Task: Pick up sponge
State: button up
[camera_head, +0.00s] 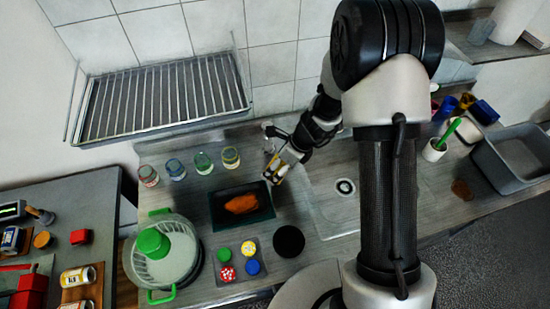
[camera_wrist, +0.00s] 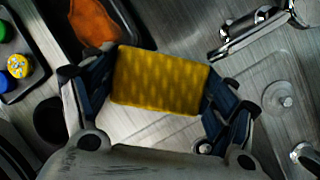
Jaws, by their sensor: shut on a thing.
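The sponge (camera_wrist: 160,80) is a yellow, patterned block, seen in the middle of the wrist view. My gripper (camera_wrist: 158,88) is shut on it, with one finger against each short end. In the head view my gripper (camera_head: 277,172) is beside the sink, to the right of the dark tray, and the sponge shows only as a small yellowish patch between its fingers. I cannot tell how far the sponge is above the counter.
A dark tray (camera_head: 220,216) holds an orange item (camera_head: 242,203). Several jars (camera_head: 203,163) line the back. A pot with green handles (camera_head: 140,276) stands at left, and a sink (camera_head: 325,215) with a faucet (camera_wrist: 262,30) lies at right. A grey bin (camera_head: 518,160) is far right.

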jog(key=s+d+b, duration=0.3)
jog(key=s+b, duration=0.1)
jog(key=s, duration=1.1)
jog(key=shift+b, duration=0.35)
jog(key=o, duration=0.3)
jog(key=c, duration=0.4)
jog(key=shift+o, duration=0.2)
jog(key=shift+w, duration=0.1)
